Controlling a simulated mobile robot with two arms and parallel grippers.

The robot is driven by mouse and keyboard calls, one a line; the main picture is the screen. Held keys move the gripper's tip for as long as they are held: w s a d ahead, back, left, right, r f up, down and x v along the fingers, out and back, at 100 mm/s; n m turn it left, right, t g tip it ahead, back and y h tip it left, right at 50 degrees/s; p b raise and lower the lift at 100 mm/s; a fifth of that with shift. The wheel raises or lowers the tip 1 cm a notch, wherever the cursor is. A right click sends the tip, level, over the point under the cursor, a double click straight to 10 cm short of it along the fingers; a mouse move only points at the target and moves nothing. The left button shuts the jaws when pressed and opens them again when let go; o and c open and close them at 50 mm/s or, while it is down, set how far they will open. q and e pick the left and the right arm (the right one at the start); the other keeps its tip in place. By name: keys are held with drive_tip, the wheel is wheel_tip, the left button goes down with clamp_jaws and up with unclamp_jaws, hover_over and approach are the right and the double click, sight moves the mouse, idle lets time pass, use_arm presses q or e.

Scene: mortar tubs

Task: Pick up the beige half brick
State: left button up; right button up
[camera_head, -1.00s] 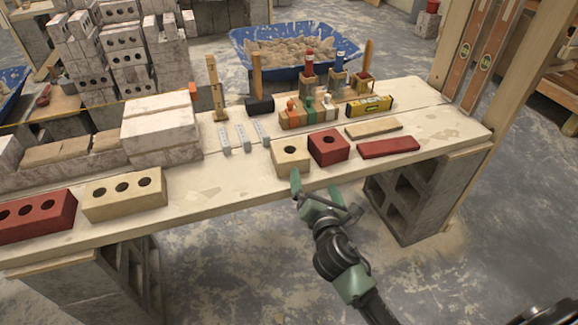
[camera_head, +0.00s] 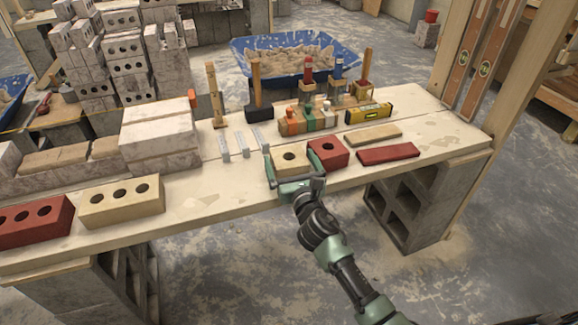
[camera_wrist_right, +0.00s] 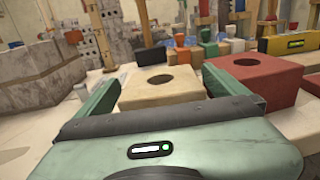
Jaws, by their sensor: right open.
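The beige half brick (camera_head: 291,158), a short block with one round hole in its top, sits on the plank bench near its front edge. It also shows in the right wrist view (camera_wrist_right: 160,88), straight ahead between the two fingers. My right gripper (camera_head: 293,168) is open, with one finger on the left side of the beige half brick and the other on its right, by the red half brick (camera_head: 327,153). I cannot tell whether the fingers touch the beige half brick. My left gripper is not in view.
The red half brick stands close on the right; it also shows in the right wrist view (camera_wrist_right: 262,76). A beige full brick (camera_head: 121,202) lies left, a thin red brick (camera_head: 388,153) right. Metal strips (camera_head: 241,144) and coloured blocks (camera_head: 308,122) lie behind.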

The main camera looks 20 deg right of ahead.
drive_tip(key=shift+w+d, duration=0.1)
drive_tip(key=shift+w, duration=0.85)
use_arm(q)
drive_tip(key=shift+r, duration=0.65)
use_arm(e)
drive_tip(key=shift+c, duration=0.3)
drive_tip(key=c, duration=1.5)
drive_tip(key=shift+r, duration=0.1)
drive_tip(key=c, duration=0.4)
drive_tip(key=shift+r, duration=0.1)
